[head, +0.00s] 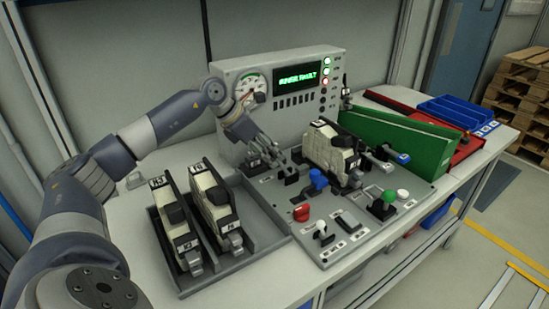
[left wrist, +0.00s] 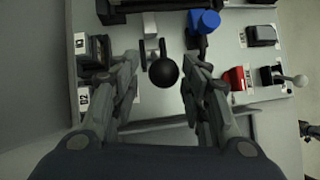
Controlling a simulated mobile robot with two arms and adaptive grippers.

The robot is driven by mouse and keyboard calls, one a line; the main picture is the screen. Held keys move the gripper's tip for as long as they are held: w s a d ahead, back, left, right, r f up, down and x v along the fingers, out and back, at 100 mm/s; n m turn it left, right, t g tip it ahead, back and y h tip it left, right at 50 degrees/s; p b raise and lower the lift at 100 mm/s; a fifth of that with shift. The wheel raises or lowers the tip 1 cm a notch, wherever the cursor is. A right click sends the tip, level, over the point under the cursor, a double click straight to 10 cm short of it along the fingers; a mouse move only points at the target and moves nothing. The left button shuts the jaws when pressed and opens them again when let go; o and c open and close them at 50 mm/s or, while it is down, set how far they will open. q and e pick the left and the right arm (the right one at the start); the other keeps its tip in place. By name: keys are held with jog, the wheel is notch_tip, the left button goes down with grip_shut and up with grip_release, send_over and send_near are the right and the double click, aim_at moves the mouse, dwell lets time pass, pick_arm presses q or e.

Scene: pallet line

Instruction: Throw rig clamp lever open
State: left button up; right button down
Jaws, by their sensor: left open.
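The clamp lever shows in the left wrist view as a black ball knob (left wrist: 163,71) on a short metal mount. In the head view a small black knob (head: 291,177), which looks like the same lever, stands on the grey rig panel beside a blue knob (head: 318,181). My left gripper (head: 274,144) reaches over the panel from the left. In the left wrist view its open fingers (left wrist: 160,62) lie to either side of the black ball, with gaps visible. I cannot tell its height above the ball. My right gripper is not in view.
A black-and-cream unit (head: 332,148) stands on the rig behind the blue knob. Two similar units sit in a dark tray (head: 165,257) at the left. A red knob (head: 301,212), a white-tipped lever (head: 321,228) and a green knob (head: 389,196) rise from the front panel.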

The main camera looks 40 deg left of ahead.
pick_arm(q)
jog(key=v, duration=0.9)
jog(key=shift+f, duration=0.15)
jog(key=shift+s, duration=0.1)
